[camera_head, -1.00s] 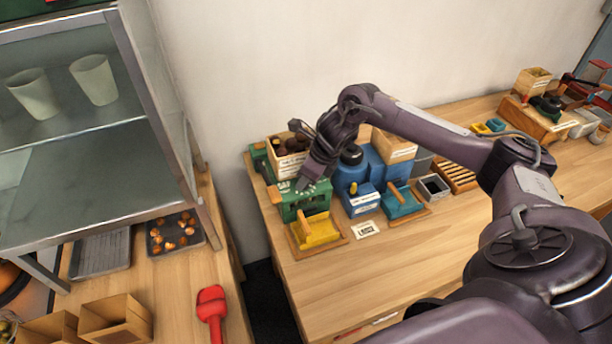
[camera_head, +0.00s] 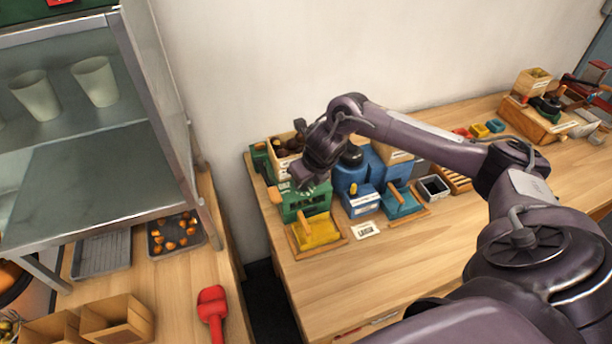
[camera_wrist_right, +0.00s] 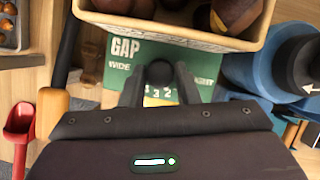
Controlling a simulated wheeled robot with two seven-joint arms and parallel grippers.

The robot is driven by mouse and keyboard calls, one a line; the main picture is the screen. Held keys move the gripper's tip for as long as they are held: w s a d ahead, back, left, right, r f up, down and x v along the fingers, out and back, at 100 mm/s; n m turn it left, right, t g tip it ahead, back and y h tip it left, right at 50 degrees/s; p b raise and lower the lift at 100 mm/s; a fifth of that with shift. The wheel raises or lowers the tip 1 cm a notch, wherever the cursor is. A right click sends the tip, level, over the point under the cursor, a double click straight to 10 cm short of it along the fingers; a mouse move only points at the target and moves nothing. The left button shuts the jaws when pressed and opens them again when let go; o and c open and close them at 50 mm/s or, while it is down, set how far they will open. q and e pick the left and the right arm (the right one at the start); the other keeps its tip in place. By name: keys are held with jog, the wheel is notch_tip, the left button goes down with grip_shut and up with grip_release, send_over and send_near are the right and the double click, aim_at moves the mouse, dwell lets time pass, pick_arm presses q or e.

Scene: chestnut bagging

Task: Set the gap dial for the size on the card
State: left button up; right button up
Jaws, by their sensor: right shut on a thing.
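The green machine (camera_head: 306,202) stands at the left end of the right-hand table. In the right wrist view its green top panel (camera_wrist_right: 126,62) reads GAP and WIDE, with a partly covered word at the right. The black round dial knob (camera_wrist_right: 160,73) sits on that panel above a pale scale with numbers such as 3 and 2. My right gripper (camera_wrist_right: 160,88) is shut on the dial knob, one finger on each side. The card (camera_head: 366,230) lies on the table in front of the machines; its print is too small to read. My left gripper is not in view.
A wooden box of chestnuts (camera_wrist_right: 176,36) sits right beside the gripper, above the panel. A blue machine (camera_head: 350,178) stands close on the right. A yellow tray (camera_head: 316,232) is in front. The table's front is clear.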

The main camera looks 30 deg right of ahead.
jog(key=m+p, duration=0.1)
jog(key=m+h, duration=0.1)
jog(key=m+p, duration=0.1)
jog(key=shift+a+r+m+h+p, duration=0.15)
jog(key=shift+r+m+h+p, duration=0.15)
jog(key=shift+m, duration=0.1)
jog(key=m+g+h+p, duration=0.1)
jog(key=m+p, duration=0.3)
jog(key=shift+w+a+m, duration=0.1)
jog(key=shift+m, duration=0.2)
jog(key=shift+f+m+h, duration=0.15)
jog(key=shift+m+h, duration=0.35)
jog(key=shift+m, duration=0.2)
jog(key=shift+w+f+m+g+p, duration=0.1)
jog(key=shift+m+g+p, duration=0.4)
jog(key=shift+m, duration=0.4)
jog(key=shift+m+h, duration=0.3)
jog(key=o, duration=0.7)
